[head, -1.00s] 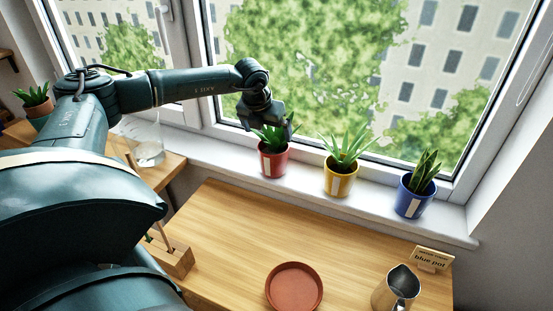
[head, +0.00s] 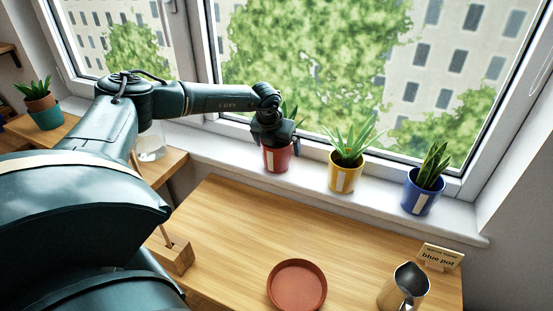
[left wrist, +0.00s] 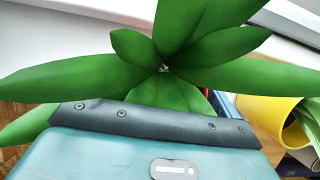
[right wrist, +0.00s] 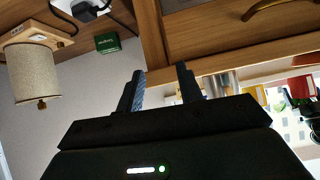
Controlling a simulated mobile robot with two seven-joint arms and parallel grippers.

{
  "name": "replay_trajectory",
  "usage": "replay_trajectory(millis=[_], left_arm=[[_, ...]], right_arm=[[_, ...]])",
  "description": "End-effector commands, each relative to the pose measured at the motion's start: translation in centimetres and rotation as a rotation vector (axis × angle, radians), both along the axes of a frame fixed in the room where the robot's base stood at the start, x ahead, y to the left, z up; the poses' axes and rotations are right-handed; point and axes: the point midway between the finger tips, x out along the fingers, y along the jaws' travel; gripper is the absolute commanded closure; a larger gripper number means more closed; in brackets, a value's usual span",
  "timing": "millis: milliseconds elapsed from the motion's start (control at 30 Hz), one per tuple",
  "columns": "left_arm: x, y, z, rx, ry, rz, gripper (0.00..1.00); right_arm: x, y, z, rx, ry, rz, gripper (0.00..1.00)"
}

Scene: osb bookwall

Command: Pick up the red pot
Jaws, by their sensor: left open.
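The red pot (head: 277,159) stands upright on the white window sill, leftmost of three potted plants. Its green leaves (left wrist: 165,95) fill the left wrist view and hide the pot's body there. My left gripper (head: 274,138) is at the top of the red pot, in front of its leaves; its jaws are open, but the fingertips are hard to make out. I cannot tell whether they touch the pot. My right gripper (right wrist: 160,90) shows in the right wrist view with its two fingers apart and nothing between them, away from the sill.
The yellow pot (head: 342,179) and blue pot (head: 416,200) stand to the right on the sill (head: 375,185). The table below holds a terracotta saucer (head: 297,286), a metal jug (head: 400,291), a wooden block (head: 174,258) and a "blue pot" sign (head: 440,257). The table's middle is clear.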

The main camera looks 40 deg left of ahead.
Motion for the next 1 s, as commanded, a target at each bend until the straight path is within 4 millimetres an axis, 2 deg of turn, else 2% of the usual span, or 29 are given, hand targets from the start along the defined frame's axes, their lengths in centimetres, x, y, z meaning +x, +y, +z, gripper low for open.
replay_trajectory(millis=[67,733,1000], left_arm=[[0.01,-0.02,0.07,0.000,0.000,0.000,0.00],[-0.03,0.01,0.04,0.000,0.000,0.000,0.55],[0.07,0.02,0.38,0.000,-0.003,0.001,0.56]], right_arm=[[-0.23,0.02,-0.08,-0.001,0.005,0.001,0.64],[-0.54,-0.13,-0.45,-0.009,0.013,0.008,0.64],[-0.09,-0.13,-0.24,-0.009,0.004,0.008,0.64]])
